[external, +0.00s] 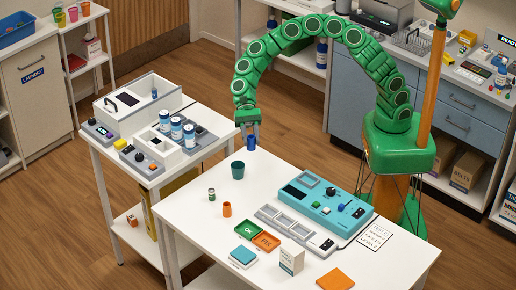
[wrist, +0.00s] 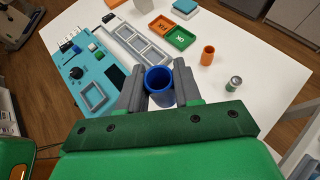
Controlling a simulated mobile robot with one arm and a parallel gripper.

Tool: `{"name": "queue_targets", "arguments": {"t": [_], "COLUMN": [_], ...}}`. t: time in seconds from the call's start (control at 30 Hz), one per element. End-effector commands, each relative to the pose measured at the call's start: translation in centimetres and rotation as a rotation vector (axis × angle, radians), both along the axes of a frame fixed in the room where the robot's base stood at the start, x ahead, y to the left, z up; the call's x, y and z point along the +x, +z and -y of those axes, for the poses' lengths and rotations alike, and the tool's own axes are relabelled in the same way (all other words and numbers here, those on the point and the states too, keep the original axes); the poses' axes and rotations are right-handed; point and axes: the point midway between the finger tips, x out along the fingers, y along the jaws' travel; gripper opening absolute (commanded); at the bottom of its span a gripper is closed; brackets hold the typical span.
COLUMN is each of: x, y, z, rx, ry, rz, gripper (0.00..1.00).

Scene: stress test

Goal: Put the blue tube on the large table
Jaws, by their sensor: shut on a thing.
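My gripper (external: 251,128) is shut on the blue tube (external: 251,143) and holds it upright above the far edge of the large white table (external: 185,213). In the wrist view the blue tube (wrist: 159,82) sits between the two grey fingers, with its open top towards the camera. The white table top (wrist: 218,80) shows beyond and below it. In the external view the tube is above and to the right of a dark green cup (external: 238,170).
On the table are a teal device panel (external: 325,198), grey trays (external: 290,226), green (external: 247,228) and orange (external: 267,242) trays, an orange cup (external: 227,209), a small can (external: 211,194) and a white box (external: 291,257). A smaller table with equipment (external: 150,175) adjoins at left. The near left table corner is bare.

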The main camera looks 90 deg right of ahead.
Motion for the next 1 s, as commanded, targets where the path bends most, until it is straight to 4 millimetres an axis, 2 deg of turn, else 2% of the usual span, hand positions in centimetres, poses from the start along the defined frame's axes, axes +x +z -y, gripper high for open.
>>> {"name": "queue_targets", "arguments": {"t": [0.37,0.7,1.0], "x": [-2.1,-2.3,-2.1], "y": [0.6,-3.6,-4.4], "z": [1.9,1.7,1.7], "rx": [-0.001,0.001,0.0], "ry": [0.154,0.158,0.156], "rz": [0.0,-0.003,0.0], "gripper": [0.0,0.0,0.0]}}
